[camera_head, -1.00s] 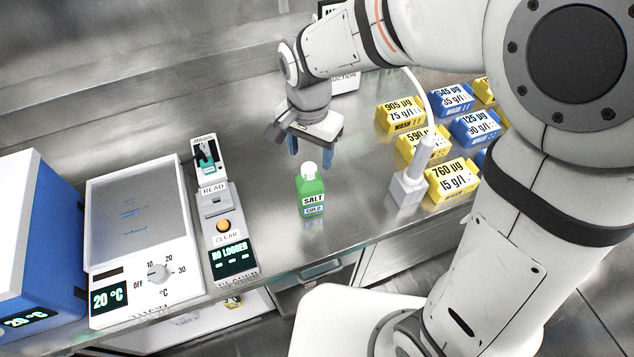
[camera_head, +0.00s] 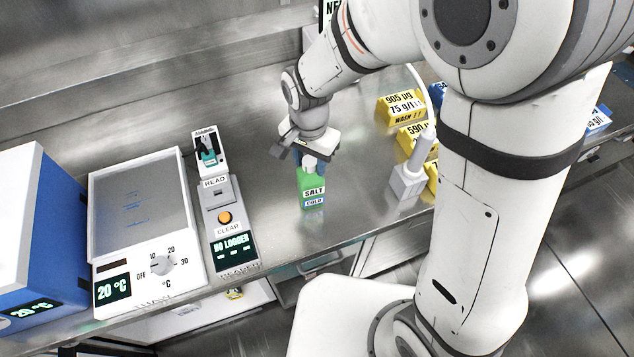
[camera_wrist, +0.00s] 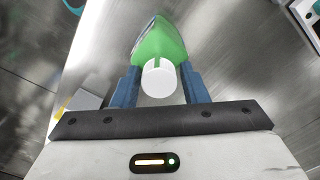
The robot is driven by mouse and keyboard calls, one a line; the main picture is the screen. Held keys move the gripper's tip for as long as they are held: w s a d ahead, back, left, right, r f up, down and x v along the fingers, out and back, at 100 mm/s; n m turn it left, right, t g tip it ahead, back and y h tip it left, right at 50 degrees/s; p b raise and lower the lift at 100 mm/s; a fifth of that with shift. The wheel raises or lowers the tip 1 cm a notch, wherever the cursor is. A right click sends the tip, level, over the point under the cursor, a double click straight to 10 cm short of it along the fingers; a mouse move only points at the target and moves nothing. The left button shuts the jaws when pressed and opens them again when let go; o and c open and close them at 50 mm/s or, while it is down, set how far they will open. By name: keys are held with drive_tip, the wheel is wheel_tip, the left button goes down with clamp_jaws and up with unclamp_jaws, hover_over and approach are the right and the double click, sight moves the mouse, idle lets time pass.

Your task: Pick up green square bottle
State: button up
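The green square bottle (camera_head: 312,190) stands upright on the steel bench, with a white cap and a label reading SALT and COLD. My gripper (camera_head: 312,158) is right above it, with the cap close to the fingers. In the wrist view the green bottle (camera_wrist: 160,42) and its white cap show ahead, and the two blue fingers of my gripper (camera_wrist: 158,84) stand apart on either side of the cap. The fingers are open, with a gap between each finger and the cap. The bottle's far side is hidden.
A reader device (camera_head: 226,218) and a thaw plate unit (camera_head: 140,210) stand to the left, with a blue-and-white box (camera_head: 52,235) beyond. A grey-white stand (camera_head: 408,182) and several yellow and blue labelled blocks (camera_head: 400,108) lie to the right. Bench around the bottle is clear.

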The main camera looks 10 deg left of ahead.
clamp_jaws()
idle(0.5)
